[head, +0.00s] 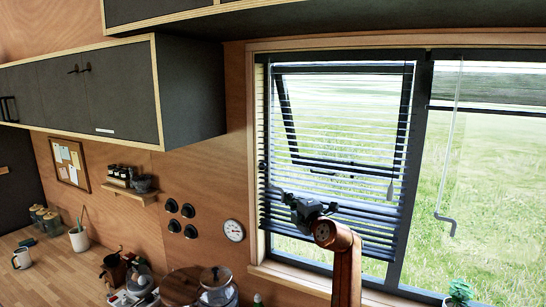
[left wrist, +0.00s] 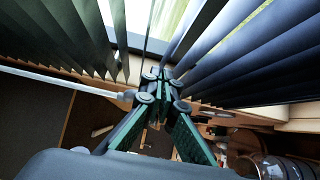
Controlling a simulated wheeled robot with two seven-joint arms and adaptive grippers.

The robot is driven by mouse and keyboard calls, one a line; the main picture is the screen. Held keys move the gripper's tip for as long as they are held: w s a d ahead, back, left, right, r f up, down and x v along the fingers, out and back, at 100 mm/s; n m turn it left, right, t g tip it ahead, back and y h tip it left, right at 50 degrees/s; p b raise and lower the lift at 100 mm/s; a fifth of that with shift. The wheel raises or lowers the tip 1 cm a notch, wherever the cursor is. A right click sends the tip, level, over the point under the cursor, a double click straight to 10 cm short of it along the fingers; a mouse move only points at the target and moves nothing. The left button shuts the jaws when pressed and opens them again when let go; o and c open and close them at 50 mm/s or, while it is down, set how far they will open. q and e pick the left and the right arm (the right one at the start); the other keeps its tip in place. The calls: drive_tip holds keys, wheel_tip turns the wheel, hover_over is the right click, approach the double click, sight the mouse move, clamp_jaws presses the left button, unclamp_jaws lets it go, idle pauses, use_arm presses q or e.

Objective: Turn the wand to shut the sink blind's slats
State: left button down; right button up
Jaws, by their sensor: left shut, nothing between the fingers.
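The dark slatted blind (head: 335,130) hangs over the left part of the window. Its slats are apart, with green field showing between them. A thin clear rod with a grey crank-shaped end (head: 447,221), which looks like a wand, hangs in front of the right pane, well right of my left gripper (head: 290,198). That gripper is in front of the blind's lower slats. In the left wrist view my left gripper (left wrist: 160,76) is shut and empty, with slats (left wrist: 235,60) on both sides. A pale rod (left wrist: 60,82) reaches in from the left and ends beside the fingers; whether it touches them is unclear.
A small cord tassel (head: 390,190) hangs at the blind's right. Dark upper cabinets (head: 100,90) are on the left wall. The counter (head: 50,265) below holds jars and a mug (head: 21,258). A plant (head: 460,291) stands at the lower right.

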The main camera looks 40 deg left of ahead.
use_arm(q)
drive_tip(key=shift+s+a, duration=0.1)
drive_tip(key=shift+s, duration=0.4)
drive_tip(key=shift+s+a+b, duration=0.3)
drive_tip(key=shift+s, duration=0.2)
drive_tip(key=shift+s+a+b, duration=0.15)
drive_tip(key=shift+s+a, duration=0.1)
drive_tip(key=shift+s, duration=0.4)
drive_tip(key=shift+s+a+b, duration=0.1)
drive_tip(key=shift+s+a, duration=0.2)
drive_tip(key=shift+s, duration=0.3)
drive_tip(key=shift+s+a+b, duration=0.15)
drive_tip(key=shift+s+a, duration=0.1)
drive_tip(key=shift+s, duration=0.4)
drive_tip(key=shift+w+d, duration=0.1)
drive_tip(key=shift+w, duration=0.05)
drive_tip(key=w+b+v, duration=0.1)
drive_tip(key=b+v, duration=0.2)
drive_tip(key=v, duration=0.6)
drive_tip(key=shift+d+b, duration=0.25)
drive_tip(key=shift+b, duration=0.1)
idle(0.5)
